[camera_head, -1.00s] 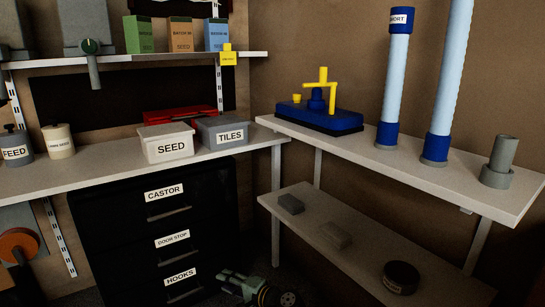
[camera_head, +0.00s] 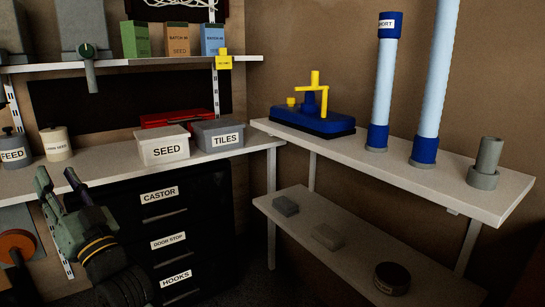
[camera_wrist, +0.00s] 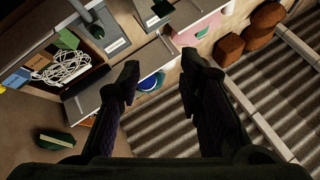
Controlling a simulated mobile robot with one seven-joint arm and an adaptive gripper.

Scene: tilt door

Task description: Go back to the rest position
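My gripper (camera_head: 57,178) is raised at the lower left of the head view, in front of the worktop edge and left of the black drawer unit. Its two fingers point up and stand apart. In the wrist view my gripper (camera_wrist: 160,75) is open with nothing between the fingers.
A white SEED box (camera_head: 163,146) and a grey TILES box (camera_head: 217,133) stand on the worktop. The black drawers (camera_head: 172,230) are shut. A right-hand shelf (camera_head: 400,170) carries a blue-yellow device (camera_head: 313,115) and upright tubes. A lower shelf (camera_head: 345,245) holds small blocks.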

